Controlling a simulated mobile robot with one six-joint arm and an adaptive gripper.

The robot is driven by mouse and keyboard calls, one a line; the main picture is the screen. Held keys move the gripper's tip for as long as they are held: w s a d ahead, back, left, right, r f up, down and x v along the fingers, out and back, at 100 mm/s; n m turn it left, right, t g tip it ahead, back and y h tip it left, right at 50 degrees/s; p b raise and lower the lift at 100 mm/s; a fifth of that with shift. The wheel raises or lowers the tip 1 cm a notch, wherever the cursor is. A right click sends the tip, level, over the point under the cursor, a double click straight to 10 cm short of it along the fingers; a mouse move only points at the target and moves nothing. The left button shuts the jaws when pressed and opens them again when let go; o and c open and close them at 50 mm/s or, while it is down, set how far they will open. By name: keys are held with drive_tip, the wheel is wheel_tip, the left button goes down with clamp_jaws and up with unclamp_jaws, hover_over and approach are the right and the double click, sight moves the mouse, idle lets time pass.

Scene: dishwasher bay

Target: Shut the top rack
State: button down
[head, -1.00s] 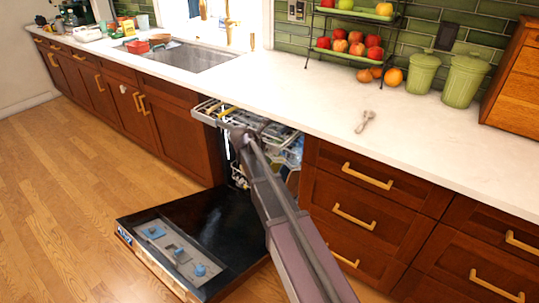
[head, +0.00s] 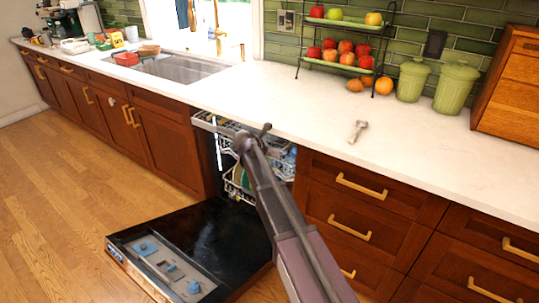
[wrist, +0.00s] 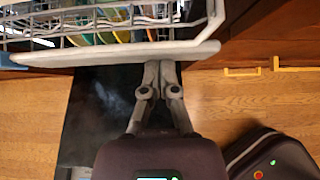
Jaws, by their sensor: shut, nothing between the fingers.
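The top rack (head: 213,124) is a pale wire rack high in the dishwasher opening, just under the counter edge in the head view. It is mostly inside the bay, and my arm hides part of it. In the wrist view its pale front rail (wrist: 110,53) crosses the top, with dishes behind the wires. My gripper (wrist: 160,66) is shut and empty, with its fingertips at the rail. They look in contact with it, but I cannot be sure. The gripper shows at the rack's front in the head view (head: 252,134).
The dishwasher door (head: 205,235) lies open and low over the wooden floor. Drawers with brass handles (head: 361,187) flank the opening on the right. The white counter (head: 300,110) runs above, with a small utensil (head: 357,131) on it. Floor at left is clear.

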drive_tip(key=shift+s+a, duration=0.15)
drive_tip(key=s+a+f+p+v, duration=0.1)
drive_tip(key=p+v, duration=0.6)
drive_tip(key=v, duration=0.5)
drive_tip(key=shift+s+a+f, duration=0.15)
drive_tip(key=shift+s+f, duration=0.05)
drive_tip(key=shift+s, duration=0.2)
drive_tip(key=s+d+f+m+g+y, duration=0.2)
drive_tip(key=s+d+m, duration=0.6)
drive_tip(key=s+m, duration=0.5)
drive_tip(key=s+d+f+m+g+y, duration=0.3)
drive_tip(key=s+d+m+g, duration=0.2)
drive_tip(key=s+d+m, duration=0.4)
drive_tip(key=s+m, duration=0.5)
drive_tip(key=m, duration=0.1)
drive_tip(key=shift+f+y, duration=0.25)
drive_tip(key=shift+y, duration=0.05)
